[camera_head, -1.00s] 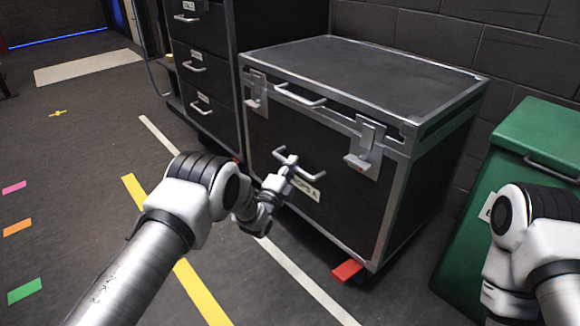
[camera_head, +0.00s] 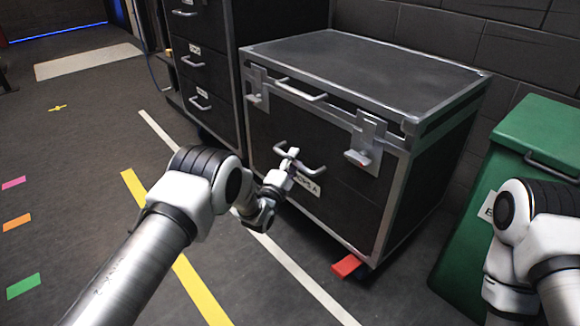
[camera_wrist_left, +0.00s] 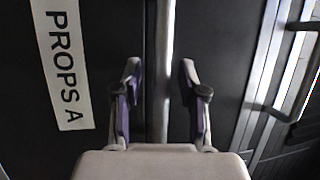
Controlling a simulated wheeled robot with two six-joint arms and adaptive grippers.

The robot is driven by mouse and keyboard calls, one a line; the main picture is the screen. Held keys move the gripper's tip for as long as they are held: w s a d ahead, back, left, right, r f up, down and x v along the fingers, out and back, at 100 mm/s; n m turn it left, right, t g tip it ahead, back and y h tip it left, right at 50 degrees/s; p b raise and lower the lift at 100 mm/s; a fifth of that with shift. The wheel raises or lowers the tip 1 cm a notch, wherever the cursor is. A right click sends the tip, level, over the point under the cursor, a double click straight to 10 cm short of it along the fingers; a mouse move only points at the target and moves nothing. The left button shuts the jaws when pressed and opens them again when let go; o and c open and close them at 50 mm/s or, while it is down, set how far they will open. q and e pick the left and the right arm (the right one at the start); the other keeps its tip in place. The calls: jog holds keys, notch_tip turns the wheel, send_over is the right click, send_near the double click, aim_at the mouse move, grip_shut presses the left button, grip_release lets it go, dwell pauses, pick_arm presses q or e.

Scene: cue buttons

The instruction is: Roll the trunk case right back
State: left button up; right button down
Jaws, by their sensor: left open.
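The trunk case (camera_head: 375,80) is a black box with metal edges, two latches and a label reading PROPS A (camera_head: 306,184). It stands against the back wall. My left gripper (camera_head: 291,160) is at the lower front handle (camera_head: 314,171). In the left wrist view the handle bar (camera_wrist_left: 160,50) runs between the two fingers of my open left gripper (camera_wrist_left: 160,80), with a gap on both sides. The PROPS A label (camera_wrist_left: 64,70) is left of it. A red pedal (camera_head: 347,265) sticks out at the case's lower front corner. My right arm shows at the right edge, its gripper out of view.
A black drawer cabinet (camera_head: 205,75) stands left of the case. A green bin (camera_head: 540,130) stands to its right. White (camera_head: 290,262) and yellow (camera_head: 195,290) floor lines run in front. The floor at left is open, with small coloured tape marks (camera_head: 17,223).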

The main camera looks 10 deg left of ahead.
pick_arm(q)
jog(key=v, duration=1.1)
jog(key=shift+s, duration=0.35)
jog(key=shift+a, duration=0.1)
